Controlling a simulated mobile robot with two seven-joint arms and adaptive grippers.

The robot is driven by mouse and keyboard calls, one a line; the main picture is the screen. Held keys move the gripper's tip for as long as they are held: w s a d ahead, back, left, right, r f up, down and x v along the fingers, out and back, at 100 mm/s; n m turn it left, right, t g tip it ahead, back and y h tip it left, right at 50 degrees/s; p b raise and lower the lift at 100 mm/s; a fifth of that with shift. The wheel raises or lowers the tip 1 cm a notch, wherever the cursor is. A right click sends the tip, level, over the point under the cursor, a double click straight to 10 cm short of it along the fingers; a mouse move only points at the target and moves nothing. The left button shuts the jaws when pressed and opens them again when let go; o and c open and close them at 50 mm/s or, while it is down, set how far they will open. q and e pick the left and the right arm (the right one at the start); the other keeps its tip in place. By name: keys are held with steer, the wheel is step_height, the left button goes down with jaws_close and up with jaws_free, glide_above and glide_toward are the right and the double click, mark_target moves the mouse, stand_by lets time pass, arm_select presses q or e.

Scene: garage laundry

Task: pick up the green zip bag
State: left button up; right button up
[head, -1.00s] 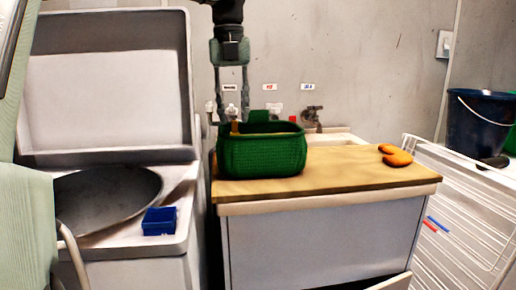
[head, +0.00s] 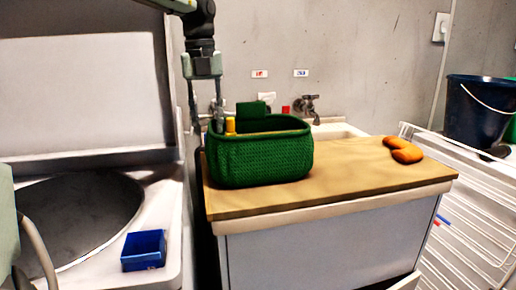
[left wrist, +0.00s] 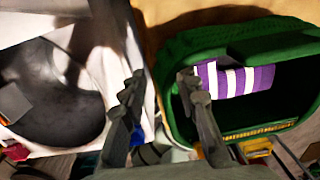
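A green textured open-topped basket (head: 260,160) stands on the wooden counter top. A flat dark green piece (head: 251,115) sticks up at its back rim; it shows in the left wrist view as a dark green panel (left wrist: 280,45). I cannot tell whether this panel is the zip bag. My left gripper (head: 205,112) hangs down at the basket's left end, open. In the left wrist view the gripper (left wrist: 158,80) is empty, with one finger over the basket's left rim and the other outside it. My right gripper is not in view.
The basket holds a purple-and-white striped thing (left wrist: 235,79) and a yellow thing (head: 230,125). Orange items (head: 403,150) lie on the clear right part of the counter (head: 340,175). A blue box (head: 144,250) sits by a dark basin (head: 80,220) at left. Taps (head: 309,106) stand behind.

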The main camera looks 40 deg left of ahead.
arm_select(q)
steer(key=shift+d+f, duration=0.1)
steer(key=shift+f, duration=0.75)
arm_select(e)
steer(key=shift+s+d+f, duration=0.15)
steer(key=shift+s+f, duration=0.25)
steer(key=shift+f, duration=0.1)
arm_select(q)
steer(key=shift+c, duration=0.3)
jaws_close()
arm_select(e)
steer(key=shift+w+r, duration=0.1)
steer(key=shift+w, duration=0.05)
arm_select(q)
steer(key=shift+r, duration=0.15)
